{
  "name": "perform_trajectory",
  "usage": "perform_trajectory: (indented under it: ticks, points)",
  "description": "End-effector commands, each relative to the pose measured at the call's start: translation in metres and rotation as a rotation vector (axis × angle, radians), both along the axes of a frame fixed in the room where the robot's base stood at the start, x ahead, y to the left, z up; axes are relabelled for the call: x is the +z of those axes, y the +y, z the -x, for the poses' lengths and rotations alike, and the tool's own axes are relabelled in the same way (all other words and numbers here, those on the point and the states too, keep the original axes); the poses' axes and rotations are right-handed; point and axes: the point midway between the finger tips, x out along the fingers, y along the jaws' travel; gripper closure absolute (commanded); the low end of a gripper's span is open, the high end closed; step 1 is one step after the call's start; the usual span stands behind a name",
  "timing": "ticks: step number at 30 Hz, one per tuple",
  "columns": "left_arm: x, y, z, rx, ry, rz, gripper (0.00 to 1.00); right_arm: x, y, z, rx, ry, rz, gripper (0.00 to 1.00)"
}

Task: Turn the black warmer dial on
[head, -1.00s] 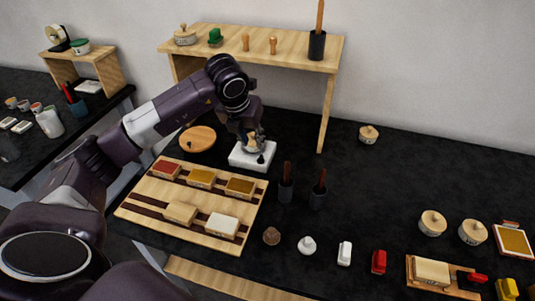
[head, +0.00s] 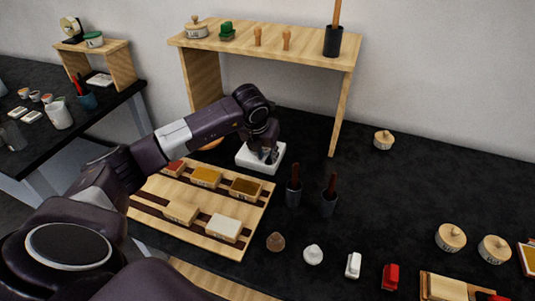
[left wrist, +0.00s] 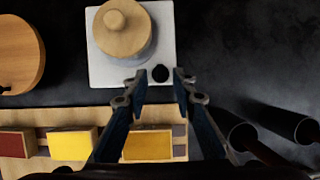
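The white warmer (head: 247,158) stands on the black table behind the wooden tray; it also shows in the left wrist view (left wrist: 102,76). A pot with a round wooden lid (left wrist: 122,30) sits on it. The black dial (left wrist: 160,73) is on the warmer's near right corner in the left wrist view. My left gripper (left wrist: 160,80) is open and empty, with one fingertip on each side of the dial; I cannot tell whether they touch it. In the head view my left gripper (head: 265,153) is over the warmer and hides the dial. My right gripper is not in view.
A wooden tray (head: 190,232) with coloured blocks lies in front of the warmer. Two dark cups with handles (head: 294,197) stand to its right. A wooden shelf (head: 290,52) rises behind it. A round wooden board (left wrist: 20,55) lies to its left.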

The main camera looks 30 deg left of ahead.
Motion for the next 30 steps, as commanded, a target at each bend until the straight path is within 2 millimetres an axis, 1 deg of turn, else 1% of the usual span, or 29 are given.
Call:
perform_trajectory:
  ticks: [4,11,12,18,19,30]
  points:
    - [-0.0094,0.0002,-0.0030,-0.001,0.002,0.000,0.75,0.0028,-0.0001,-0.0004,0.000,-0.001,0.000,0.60]
    - [-0.0109,0.0005,-0.0037,-0.002,0.000,0.000,0.75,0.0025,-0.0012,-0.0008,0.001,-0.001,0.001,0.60]
    - [-0.0108,0.0005,-0.0037,-0.001,0.000,0.000,0.76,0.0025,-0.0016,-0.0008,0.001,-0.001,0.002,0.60]
    - [-0.0106,0.0006,-0.0037,-0.001,0.000,0.000,0.98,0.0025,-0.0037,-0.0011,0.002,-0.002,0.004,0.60]
    - [-0.0106,0.0006,-0.0037,-0.001,0.000,0.000,1.00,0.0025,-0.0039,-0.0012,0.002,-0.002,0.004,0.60]
    - [-0.0112,0.0012,-0.0039,-0.019,-0.001,-0.001,1.00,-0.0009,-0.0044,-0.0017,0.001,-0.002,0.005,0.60]
